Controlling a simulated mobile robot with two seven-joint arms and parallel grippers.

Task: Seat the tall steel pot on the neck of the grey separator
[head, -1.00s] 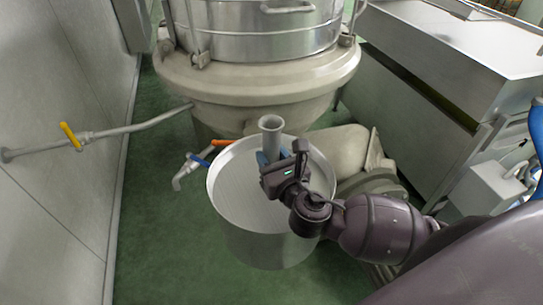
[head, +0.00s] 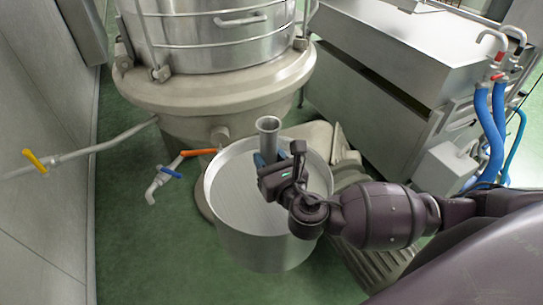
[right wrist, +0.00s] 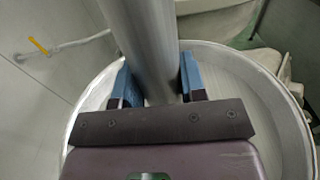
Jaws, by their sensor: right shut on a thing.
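The tall steel pot (head: 262,249) is a wide, open-topped cylinder with a pale inside, in the middle of the head view. A narrow steel tube with a flared top (head: 268,124) rises from it. My right gripper (head: 268,163) is shut on this tube; the right wrist view shows the blue fingertips on both sides of the tube (right wrist: 150,45) and the pot's rim below (right wrist: 300,110). A large grey machine (head: 215,98), probably the separator, stands behind the pot. Its top is cut off, and I cannot make out its neck. My left gripper is out of view.
A steel tank (head: 385,60) stands at the back right, with blue hoses (head: 493,135) beside it. A pipe with a yellow valve lever (head: 35,160) runs from the left wall. Green floor (head: 140,245) is free at front left.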

